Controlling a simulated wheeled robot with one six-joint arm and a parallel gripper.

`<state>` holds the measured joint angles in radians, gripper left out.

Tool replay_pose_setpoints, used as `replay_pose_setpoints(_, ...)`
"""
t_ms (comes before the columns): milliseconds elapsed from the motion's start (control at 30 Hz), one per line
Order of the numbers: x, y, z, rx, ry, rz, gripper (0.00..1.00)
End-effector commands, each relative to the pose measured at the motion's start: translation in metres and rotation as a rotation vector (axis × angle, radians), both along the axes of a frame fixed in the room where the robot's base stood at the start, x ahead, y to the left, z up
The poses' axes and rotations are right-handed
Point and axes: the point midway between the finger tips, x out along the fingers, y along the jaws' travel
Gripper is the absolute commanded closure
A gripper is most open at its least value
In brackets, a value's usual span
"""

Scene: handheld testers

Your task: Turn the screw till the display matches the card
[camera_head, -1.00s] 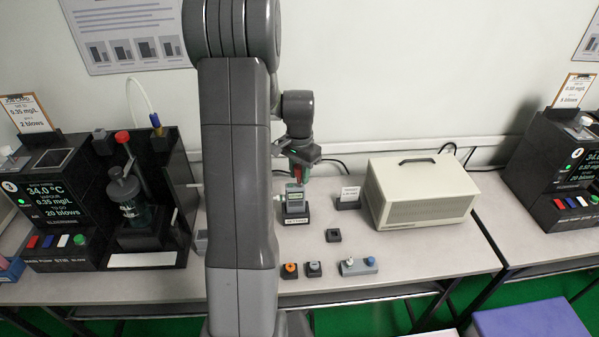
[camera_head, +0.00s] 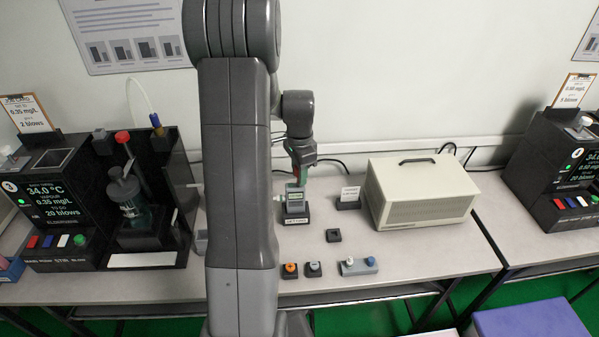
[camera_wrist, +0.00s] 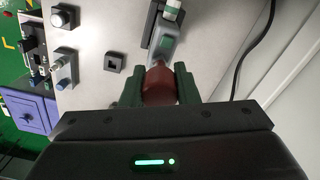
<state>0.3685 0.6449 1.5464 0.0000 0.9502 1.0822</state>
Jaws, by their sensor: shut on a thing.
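A small handheld tester (camera_head: 295,206) stands in a dark base on the bench, with a pale green display whose reading is too small to make out. It also shows in the wrist view (camera_wrist: 164,48). A small white card (camera_head: 350,192) stands in a dark holder to its right; its print is unreadable. My gripper (camera_head: 301,172) is directly above and behind the tester, pointing down. In the wrist view, its green fingers (camera_wrist: 157,78) are shut on a dark red handle (camera_wrist: 158,86), close against the tester's end. The screw itself is hidden.
A beige box (camera_head: 425,190) with a handle stands to the right. A small black block (camera_head: 333,235) and small button boxes (camera_head: 313,269) lie in front. A dark test station (camera_head: 60,205) stands at the left. A cable (camera_wrist: 250,55) runs behind. Some bench is clear between them.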

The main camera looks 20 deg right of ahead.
Motion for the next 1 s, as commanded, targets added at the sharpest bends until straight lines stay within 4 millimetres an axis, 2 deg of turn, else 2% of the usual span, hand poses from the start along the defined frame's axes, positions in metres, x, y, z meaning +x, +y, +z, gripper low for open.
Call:
replay_pose_setpoints(233, 0.0001, 0.0, 0.0, 0.0, 0.0, -0.246, 1.0)
replay_pose_setpoints(667, 0.0001, -0.0001, 0.0, 0.0, 0.0, -0.311, 1.0)
replay_pose_setpoints(900, 0.0001, -0.0001, 0.0, 0.0, 0.0, -0.535, 1.0)
replay_pose_setpoints(933, 0.0001, -0.0001, 0.0, 0.0, 0.0, -0.538, 0.68)
replay_pose_setpoints(1000, 0.0001, -0.0001, 0.0, 0.0, 0.0, -0.534, 0.55)
